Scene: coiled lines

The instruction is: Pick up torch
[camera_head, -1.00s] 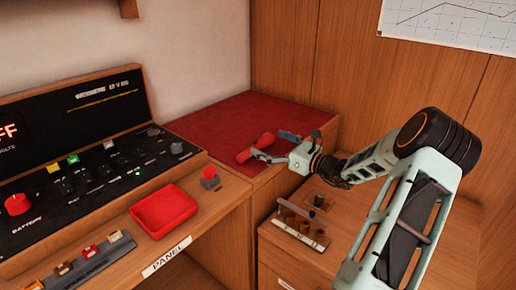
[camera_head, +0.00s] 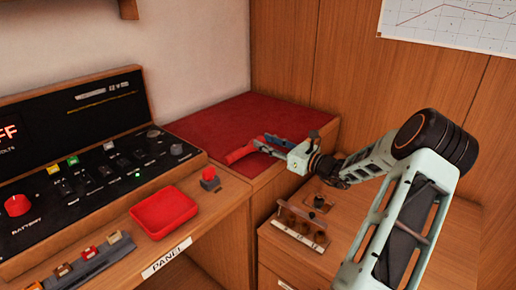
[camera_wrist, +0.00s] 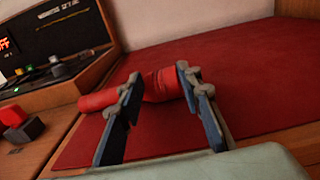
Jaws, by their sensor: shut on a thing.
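The red torch (camera_head: 241,153) is at the front edge of the red-topped surface (camera_head: 230,115). In the wrist view the torch (camera_wrist: 160,85) lies crosswise between the two fingers, one part showing to the left of the left finger. My gripper (camera_head: 258,146) is shut on it, reaching in from the right. The fingers hide parts of the torch. I cannot tell whether the torch is clear of the surface.
A black control panel (camera_head: 85,150) stands at left, with a red tray (camera_head: 163,211) and a red-topped grey block (camera_head: 210,179) in front. A rack of several holes (camera_head: 302,226) sits on the lower cabinet at right. The back of the red surface is clear.

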